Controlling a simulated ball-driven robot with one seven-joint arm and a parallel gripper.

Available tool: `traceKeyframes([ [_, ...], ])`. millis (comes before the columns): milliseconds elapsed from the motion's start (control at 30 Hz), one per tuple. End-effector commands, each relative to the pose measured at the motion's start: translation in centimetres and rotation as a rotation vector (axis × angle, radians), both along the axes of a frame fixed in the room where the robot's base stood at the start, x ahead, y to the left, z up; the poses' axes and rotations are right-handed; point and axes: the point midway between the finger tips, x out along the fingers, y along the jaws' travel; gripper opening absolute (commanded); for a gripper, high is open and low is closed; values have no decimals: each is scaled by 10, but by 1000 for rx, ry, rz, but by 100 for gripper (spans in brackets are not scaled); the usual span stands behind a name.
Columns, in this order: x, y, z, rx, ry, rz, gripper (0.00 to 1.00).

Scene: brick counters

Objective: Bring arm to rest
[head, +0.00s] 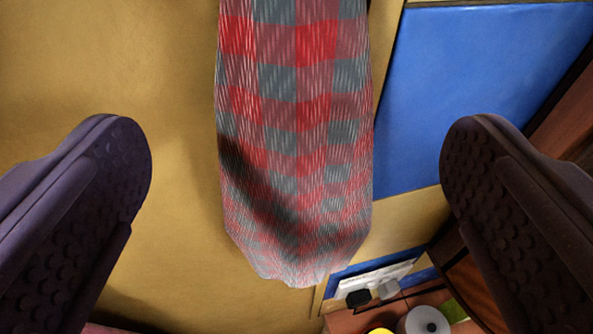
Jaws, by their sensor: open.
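My gripper (296,165) shows as two dark, studded fingers, one at the left and one at the right of the head view. They are wide apart with nothing held between them. A red and grey checked cloth (295,130) hangs down in the gap between the fingers in the picture, touching neither. Its top runs out of the frame. A shadow falls across its lower left part.
A tan surface (110,70) fills the left and lies behind the cloth. A blue panel (480,80) is at the right. At the bottom right are a white outlet strip (375,279) with a black plug (359,298), a white roll (424,321) and a yellow object (381,331).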

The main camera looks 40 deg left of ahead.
Motion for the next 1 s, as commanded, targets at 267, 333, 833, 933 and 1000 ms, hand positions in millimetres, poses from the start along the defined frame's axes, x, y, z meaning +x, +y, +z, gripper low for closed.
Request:
traceKeyframes([
  [267,-34,-23,9,-1,-2,-1,100],
  [333,-37,-25,9,-1,-2,-1,100],
  [833,13,-142,-34,-38,-19,-286,100],
  [933,11,-183,-39,-38,-16,-367,100],
  [1000,4,-212,-42,-35,-13,-421,100],
])
